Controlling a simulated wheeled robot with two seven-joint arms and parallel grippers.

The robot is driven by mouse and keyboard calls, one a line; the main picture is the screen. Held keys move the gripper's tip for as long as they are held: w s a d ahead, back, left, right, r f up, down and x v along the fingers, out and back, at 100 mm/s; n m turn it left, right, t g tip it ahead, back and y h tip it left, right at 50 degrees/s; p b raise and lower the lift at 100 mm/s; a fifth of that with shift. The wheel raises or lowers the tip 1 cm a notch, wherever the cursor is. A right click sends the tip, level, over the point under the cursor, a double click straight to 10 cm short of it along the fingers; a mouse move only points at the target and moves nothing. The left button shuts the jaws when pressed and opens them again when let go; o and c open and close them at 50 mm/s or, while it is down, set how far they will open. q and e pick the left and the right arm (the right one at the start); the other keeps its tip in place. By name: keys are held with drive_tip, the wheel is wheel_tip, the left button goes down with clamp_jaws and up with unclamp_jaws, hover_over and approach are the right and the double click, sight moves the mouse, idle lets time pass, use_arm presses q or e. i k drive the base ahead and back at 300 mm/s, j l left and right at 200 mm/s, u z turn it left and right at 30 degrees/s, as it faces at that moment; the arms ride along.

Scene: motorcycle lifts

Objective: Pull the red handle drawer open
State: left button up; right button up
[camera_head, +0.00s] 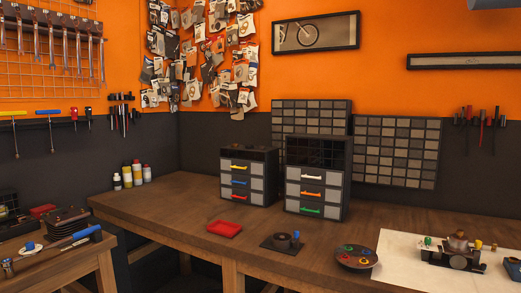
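A small black cabinet (247,158) with grey drawer fronts stands on the wooden workbench. It has a yellow handle (239,167) on top, a blue handle (239,183) in the middle and a red handle (240,197) on its lowest drawer. All its drawers look shut. To its right a taller black cabinet (320,150) has a white handle (311,177), an orange handle (310,193) and a green handle (309,210). Its drawers look shut too. Neither of my grippers is in view.
A red tray (224,229), a dark plate with a round part (282,241) and a round dish (356,256) lie in front of the cabinets. A light mat (405,244) with a metal assembly (455,250) covers the right. Bottles (137,172) stand at the back left. Bench before the cabinets is mostly clear.

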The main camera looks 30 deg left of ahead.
sight(247, 196)
drive_tip(key=j, duration=0.6)
drive_tip(key=i+j, duration=0.15)
drive_tip(key=j, duration=1)
drive_tip(key=i+j, duration=0.15)
drive_tip(key=j, duration=0.4)
drive_tip(key=k+u, duration=0.05)
